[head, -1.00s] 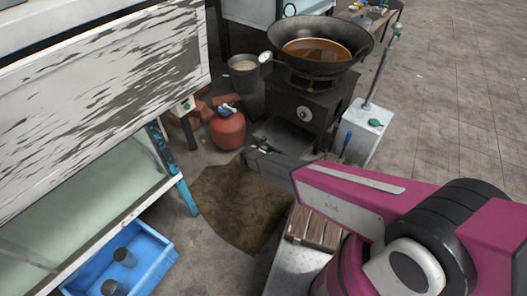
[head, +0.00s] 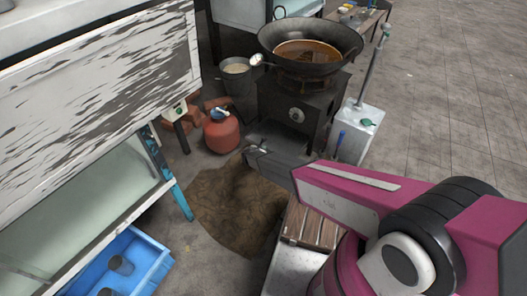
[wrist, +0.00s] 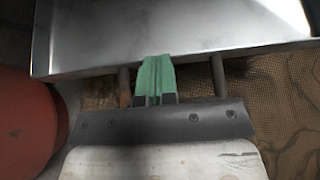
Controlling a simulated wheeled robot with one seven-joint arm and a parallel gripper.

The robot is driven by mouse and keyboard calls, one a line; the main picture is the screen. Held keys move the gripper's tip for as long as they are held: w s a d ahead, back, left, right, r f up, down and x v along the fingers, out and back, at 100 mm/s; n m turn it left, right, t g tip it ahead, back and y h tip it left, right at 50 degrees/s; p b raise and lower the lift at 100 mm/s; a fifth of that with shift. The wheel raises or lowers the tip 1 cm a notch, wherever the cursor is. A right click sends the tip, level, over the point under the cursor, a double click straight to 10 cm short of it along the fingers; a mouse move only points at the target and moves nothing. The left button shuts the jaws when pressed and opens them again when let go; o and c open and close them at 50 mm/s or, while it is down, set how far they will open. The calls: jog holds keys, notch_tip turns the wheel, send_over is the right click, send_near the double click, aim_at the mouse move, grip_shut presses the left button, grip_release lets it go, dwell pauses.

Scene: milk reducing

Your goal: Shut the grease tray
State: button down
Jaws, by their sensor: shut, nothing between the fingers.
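The grease tray (head: 285,138) is a grey metal drawer at floor level, sticking out from under the black stove (head: 298,112). In the wrist view the tray (wrist: 180,30) fills the top, with its front edge across the picture and two short dark rods below that edge. My gripper (head: 254,153) is low in front of the tray. In the wrist view its green fingertips (wrist: 154,62) are shut together, empty, and overlap the tray's front edge. I cannot tell whether they touch it. My arm hides part of the tray in the head view.
A red gas bottle (head: 221,132) stands left of the tray; its red side (wrist: 25,125) is close to my gripper. A wok of oil (head: 310,48) sits on the stove. A brown mat (head: 235,210) lies in front. A white canister (head: 356,135) stands right.

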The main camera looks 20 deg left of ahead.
aim_at(282, 134)
jog(key=w+d, duration=0.2)
jog(key=w, duration=0.4)
jog(key=w+d, duration=0.2)
jog(key=w, duration=0.5)
jog(key=w+d, duration=0.2)
jog(key=w, duration=0.4)
jog(key=shift+w+d, duration=0.15)
jog(key=shift+w, duration=0.25)
jog(key=shift+w, duration=0.1)
